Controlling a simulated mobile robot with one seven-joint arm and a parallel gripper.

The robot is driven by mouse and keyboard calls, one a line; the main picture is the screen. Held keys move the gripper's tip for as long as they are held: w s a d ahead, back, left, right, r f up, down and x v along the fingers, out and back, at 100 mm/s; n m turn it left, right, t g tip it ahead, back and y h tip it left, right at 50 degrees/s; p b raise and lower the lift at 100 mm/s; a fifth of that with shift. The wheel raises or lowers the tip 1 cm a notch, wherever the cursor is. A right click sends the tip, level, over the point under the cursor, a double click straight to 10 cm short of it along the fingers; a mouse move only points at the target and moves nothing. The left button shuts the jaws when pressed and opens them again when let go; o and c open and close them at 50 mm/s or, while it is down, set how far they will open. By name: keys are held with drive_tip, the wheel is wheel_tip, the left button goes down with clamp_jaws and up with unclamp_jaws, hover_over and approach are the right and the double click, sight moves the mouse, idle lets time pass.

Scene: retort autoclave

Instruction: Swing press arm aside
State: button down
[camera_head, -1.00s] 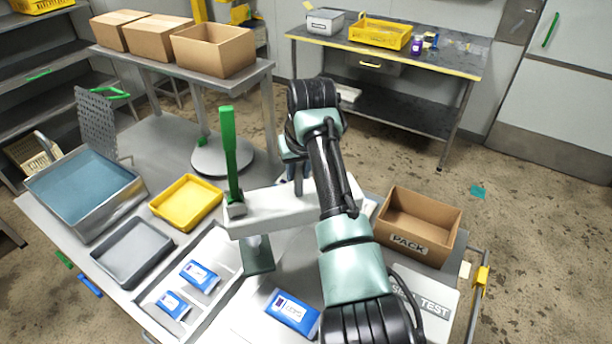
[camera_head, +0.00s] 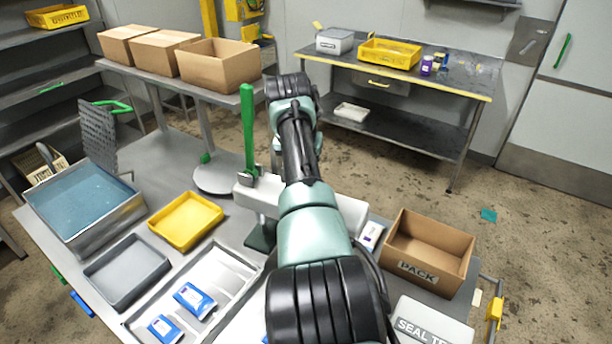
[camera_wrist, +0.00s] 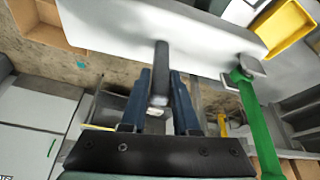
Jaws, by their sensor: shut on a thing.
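The press arm (camera_head: 344,209) is a thick white beam above the grey worktable (camera_head: 160,160), with an upright green lever (camera_head: 249,130) at its left end. My arm crosses in front of its middle in the head view. In the wrist view the beam (camera_wrist: 165,38) runs across the top, with the green lever (camera_wrist: 256,120) on the right. My gripper (camera_wrist: 161,88) is shut on a grey handle (camera_wrist: 160,62) that sticks out from the beam, between its two dark blue fingers. In the head view the fingers are hidden behind my arm.
A cardboard PACK box (camera_head: 430,250) stands right of the beam. A yellow tray (camera_head: 186,221), a grey tray (camera_head: 125,273), a water-filled metal basin (camera_head: 82,203) and a white tray with blue packets (camera_head: 180,300) lie left. A side table (camera_head: 222,97) with boxes stands behind.

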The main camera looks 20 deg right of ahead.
drive_tip(key=shift+w+d+r, duration=0.2)
drive_tip(key=shift+w+r, duration=0.05)
drive_tip(key=c, duration=1)
unclamp_jaws()
drive_tip(key=shift+c, duration=0.2)
drive_tip(key=o, duration=0.3)
drive_tip(key=shift+f, duration=0.15)
drive_tip(key=shift+s, duration=0.1)
drive_tip(key=b+v, duration=0.4)
drive_tip(key=v, duration=0.9)
